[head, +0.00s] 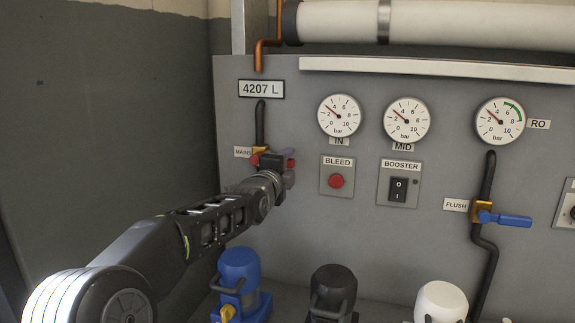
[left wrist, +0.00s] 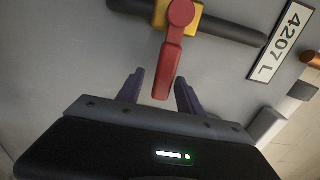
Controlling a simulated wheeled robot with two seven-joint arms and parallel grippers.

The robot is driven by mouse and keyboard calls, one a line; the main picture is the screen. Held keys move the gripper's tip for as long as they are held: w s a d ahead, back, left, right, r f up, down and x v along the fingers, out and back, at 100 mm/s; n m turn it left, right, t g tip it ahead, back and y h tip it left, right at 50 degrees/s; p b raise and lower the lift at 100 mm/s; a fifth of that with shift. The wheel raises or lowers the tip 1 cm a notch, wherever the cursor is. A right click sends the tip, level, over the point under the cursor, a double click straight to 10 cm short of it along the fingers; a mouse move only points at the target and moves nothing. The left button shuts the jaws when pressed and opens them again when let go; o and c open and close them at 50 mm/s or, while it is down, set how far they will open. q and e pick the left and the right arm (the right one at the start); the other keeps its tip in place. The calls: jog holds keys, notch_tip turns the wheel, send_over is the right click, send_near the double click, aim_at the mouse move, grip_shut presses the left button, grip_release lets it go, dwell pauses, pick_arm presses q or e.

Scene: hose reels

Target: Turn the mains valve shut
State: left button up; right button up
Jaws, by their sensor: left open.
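The mains valve (left wrist: 180,14) has a yellow body on a dark pipe and a red lever. In the left wrist view the red lever (left wrist: 168,68) lies roughly crosswise to the pipe. My left gripper (left wrist: 160,78) is open, with its two purple fingers on either side of the lever's free end; a gap shows on each side. In the head view my left gripper (head: 283,156) is in front of the mains valve (head: 259,149) and hides most of it; a bit of red shows at its left. My right gripper is not in view.
The panel carries the 4207 L sign (head: 261,89), several gauges, a red bleed button (head: 336,181) and a booster switch (head: 398,190). A blue flush lever (head: 505,219) sticks out at right. Blue, black and white units stand below. The panel's middle is clear.

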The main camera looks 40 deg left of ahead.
pick_arm(q)
jog(key=b+v, duration=0.1)
jog(key=v, duration=0.6)
jog(key=shift+s+d, duration=0.15)
jog(key=shift+s, duration=0.2)
jog(key=shift+r, duration=0.1)
